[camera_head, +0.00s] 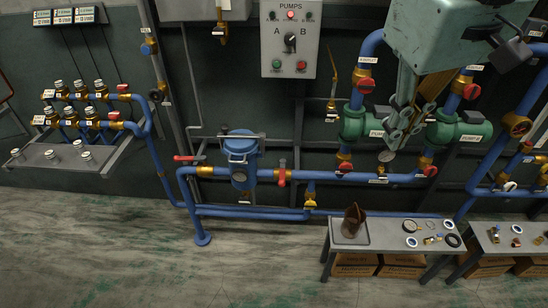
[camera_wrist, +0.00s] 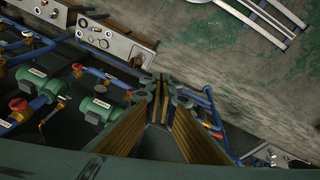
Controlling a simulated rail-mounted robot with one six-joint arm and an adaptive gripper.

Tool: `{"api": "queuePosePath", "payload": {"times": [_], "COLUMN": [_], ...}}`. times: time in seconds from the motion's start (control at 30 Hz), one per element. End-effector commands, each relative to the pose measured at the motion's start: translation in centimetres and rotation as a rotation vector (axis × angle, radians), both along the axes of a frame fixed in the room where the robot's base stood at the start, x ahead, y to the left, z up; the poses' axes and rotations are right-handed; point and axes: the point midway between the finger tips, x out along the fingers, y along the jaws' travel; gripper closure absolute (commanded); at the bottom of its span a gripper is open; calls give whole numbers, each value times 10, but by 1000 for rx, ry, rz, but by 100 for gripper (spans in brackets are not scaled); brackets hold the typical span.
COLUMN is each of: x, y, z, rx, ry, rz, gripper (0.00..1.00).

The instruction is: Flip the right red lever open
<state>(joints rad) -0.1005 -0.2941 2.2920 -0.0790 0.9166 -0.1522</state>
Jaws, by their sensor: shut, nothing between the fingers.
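The right red lever (camera_head: 282,173) sits on the horizontal blue pipe just right of the blue strainer housing (camera_head: 240,160). Its handle stands upright, across the pipe. The left red lever (camera_head: 188,158) on the other side of the housing points sideways, roughly along the pipe. My gripper (camera_head: 391,143) hangs in front of the green pumps, up and to the right of the right lever and well apart from it. Its fingers are together and empty. They also show shut in the wrist view (camera_wrist: 161,88), where small red parts beyond them are too small to identify.
Green pumps (camera_head: 361,123) and blue risers with red valve handles stand behind my gripper. A pump control box (camera_head: 290,40) hangs on the wall. A low bench (camera_head: 384,230) with a brown object and small parts stands below. The floor left of it is clear.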

Motion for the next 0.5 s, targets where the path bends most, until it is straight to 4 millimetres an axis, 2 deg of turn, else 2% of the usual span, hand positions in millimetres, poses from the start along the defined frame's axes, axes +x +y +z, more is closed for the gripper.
{"api": "queuePosePath", "payload": {"times": [0.5], "x": [64], "y": [17], "z": [-7], "rx": [-52], "ry": [52], "rz": [124], "gripper": [100]}}
